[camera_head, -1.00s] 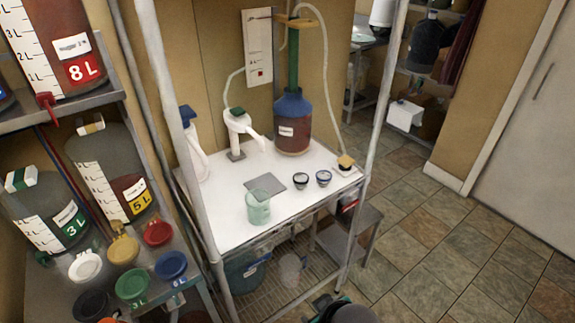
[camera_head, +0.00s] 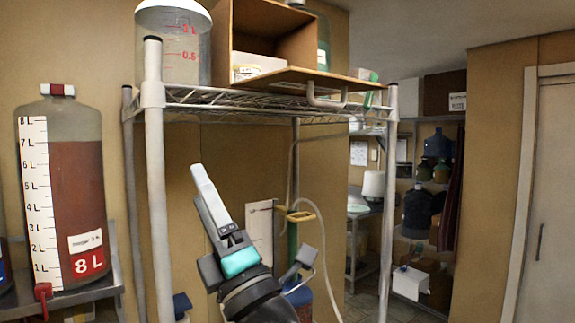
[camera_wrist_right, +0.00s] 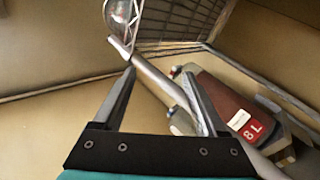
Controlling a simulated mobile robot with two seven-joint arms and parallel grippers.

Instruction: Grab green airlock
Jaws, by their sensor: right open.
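No airlock can be made out for certain. A small green and white item (camera_head: 366,75) sits at the right end of the top shelf in the head view; it is too small to identify. My right gripper (camera_head: 205,185) is raised in front of the shelf unit, below the top shelf, pointing up. It also shows in the right wrist view (camera_wrist_right: 160,75), with its fingers apart and nothing held between them. A metal post shows beyond the fingers there. My left gripper is out of view.
A wire top shelf (camera_head: 240,97) bears an open cardboard box (camera_head: 275,35) and a clear container (camera_head: 178,50). A shelf post (camera_head: 155,200) stands left of my right gripper. The 8 L bottle (camera_head: 78,190) with a red and white cap stands at left. Floor shows at right.

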